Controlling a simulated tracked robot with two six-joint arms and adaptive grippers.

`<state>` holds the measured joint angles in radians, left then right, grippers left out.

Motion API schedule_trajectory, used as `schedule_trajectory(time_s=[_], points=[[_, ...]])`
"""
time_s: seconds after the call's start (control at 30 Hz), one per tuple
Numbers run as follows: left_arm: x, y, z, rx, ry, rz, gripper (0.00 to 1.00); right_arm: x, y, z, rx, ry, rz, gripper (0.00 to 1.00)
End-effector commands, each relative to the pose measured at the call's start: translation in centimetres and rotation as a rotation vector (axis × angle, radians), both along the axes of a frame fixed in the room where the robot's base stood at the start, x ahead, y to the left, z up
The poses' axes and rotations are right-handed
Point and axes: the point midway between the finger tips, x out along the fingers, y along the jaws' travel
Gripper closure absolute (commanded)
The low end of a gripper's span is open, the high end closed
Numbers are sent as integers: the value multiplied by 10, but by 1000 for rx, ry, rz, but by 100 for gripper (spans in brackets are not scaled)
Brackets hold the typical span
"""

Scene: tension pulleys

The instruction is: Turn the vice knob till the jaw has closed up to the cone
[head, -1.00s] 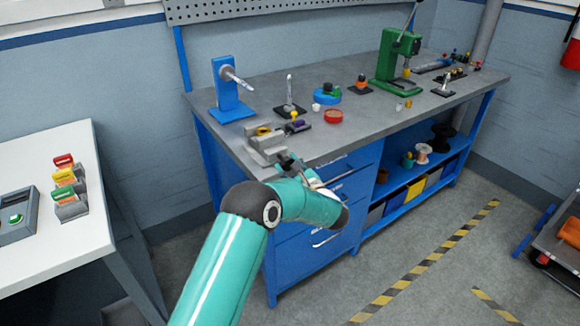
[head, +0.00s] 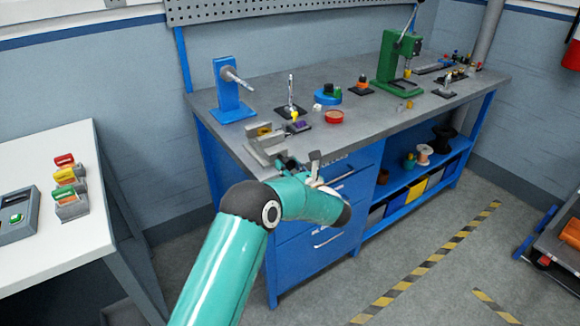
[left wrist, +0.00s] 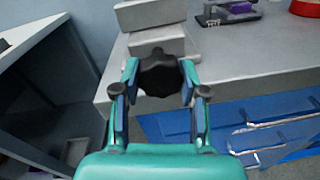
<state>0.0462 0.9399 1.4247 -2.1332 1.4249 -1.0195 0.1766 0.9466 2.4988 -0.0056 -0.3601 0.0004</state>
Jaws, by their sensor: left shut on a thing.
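The grey vice (head: 258,149) stands at the near left corner of the workbench, with a yellow cone-like piece (head: 264,131) at its jaws. In the left wrist view, the black lobed knob (left wrist: 160,74) sits in front of the pale vice body (left wrist: 158,43). My left gripper (left wrist: 160,68) is shut on the knob, one finger on each side; in the head view the gripper (head: 284,161) is at the near end of the vice. Any gap between jaw and cone is too small to judge, and the cone is out of the left wrist view. My right gripper is not in view.
Behind the vice on the workbench (head: 350,125) are a blue stand (head: 228,92), a purple part on a dark base (head: 298,127) and a red dish (head: 334,117). A green press (head: 394,65) stands farther right. A white table (head: 50,245) is at left.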

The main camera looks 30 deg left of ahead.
Motion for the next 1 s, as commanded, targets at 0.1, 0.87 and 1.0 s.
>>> schedule_trajectory(time_s=[0.1, 0.87, 1.0], points=[[0, 2, 1, 12, 26, 4, 92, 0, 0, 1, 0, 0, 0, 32], [1, 0, 1, 18, 39, 0, 47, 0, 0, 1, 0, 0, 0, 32], [0, -3, 1, 17, 39, -1, 47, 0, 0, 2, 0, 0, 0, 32]])
